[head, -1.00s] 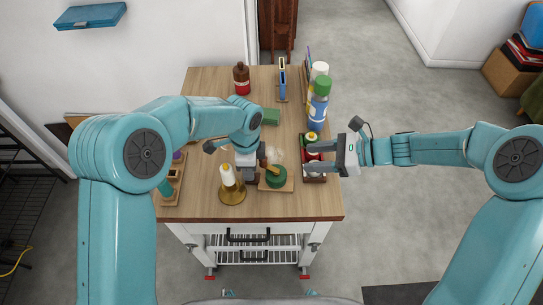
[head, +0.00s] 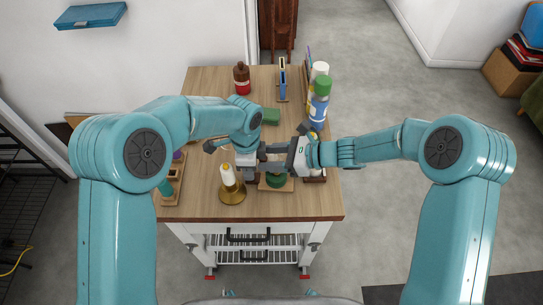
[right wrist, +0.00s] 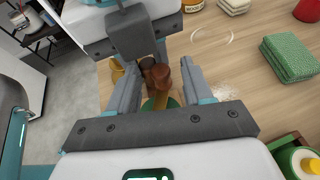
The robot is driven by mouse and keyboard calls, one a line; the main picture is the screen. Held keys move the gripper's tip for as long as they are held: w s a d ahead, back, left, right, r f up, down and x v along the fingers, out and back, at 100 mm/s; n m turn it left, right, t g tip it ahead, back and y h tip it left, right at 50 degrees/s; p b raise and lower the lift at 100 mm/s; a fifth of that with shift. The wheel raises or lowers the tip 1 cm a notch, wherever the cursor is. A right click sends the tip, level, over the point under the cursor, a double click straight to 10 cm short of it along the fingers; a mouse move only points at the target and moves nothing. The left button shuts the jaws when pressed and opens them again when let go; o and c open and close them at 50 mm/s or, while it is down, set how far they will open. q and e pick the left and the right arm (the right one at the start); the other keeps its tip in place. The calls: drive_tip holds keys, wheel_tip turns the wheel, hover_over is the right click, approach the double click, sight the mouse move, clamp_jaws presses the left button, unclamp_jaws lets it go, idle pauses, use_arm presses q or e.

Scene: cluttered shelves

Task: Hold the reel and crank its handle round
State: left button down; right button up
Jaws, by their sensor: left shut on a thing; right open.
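The reel (head: 276,181) is a green round drum on a wooden base near the front of the wooden worktop, partly hidden by my grippers. My left gripper (head: 246,172) is shut at its left side, though its contact is largely hidden. In the right wrist view the green drum (right wrist: 172,103) shows below a brown knob and a tan wooden handle (right wrist: 188,78). My right gripper (head: 268,160) is open above the reel. In its wrist view its fingers (right wrist: 160,78) stand on either side of the handle, with no clear grip on it.

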clamp_jaws()
drive_tip(key=shift+a+n+g, duration=0.1)
drive_tip(key=shift+n+g, duration=0.2)
drive_tip(key=shift+a+n+g, duration=0.1)
drive_tip(key=shift+n+g, duration=0.9)
drive_tip(key=shift+g, duration=0.1)
drive_tip(key=n+g, duration=0.2)
drive_tip(key=g, duration=0.1)
drive_tip(key=shift+s+a, duration=0.1)
drive_tip(key=shift+s, duration=0.2)
drive_tip(key=shift+s+a+n+g+h, duration=0.1)
drive_tip(key=shift+n+g+h, duration=0.15)
drive_tip(key=shift+n+g, duration=0.45)
drive_tip(key=shift+s+d+n+g+h, duration=0.1)
drive_tip(key=shift+s+n+g+h, duration=0.1)
drive_tip(key=shift+n+g, duration=0.5)
drive_tip(key=shift+s+a+n+g+h, duration=0.1)
drive_tip(key=shift+n+g+h, duration=0.15)
drive_tip(key=shift+n+g, duration=0.45)
drive_tip(key=shift+r, duration=0.1)
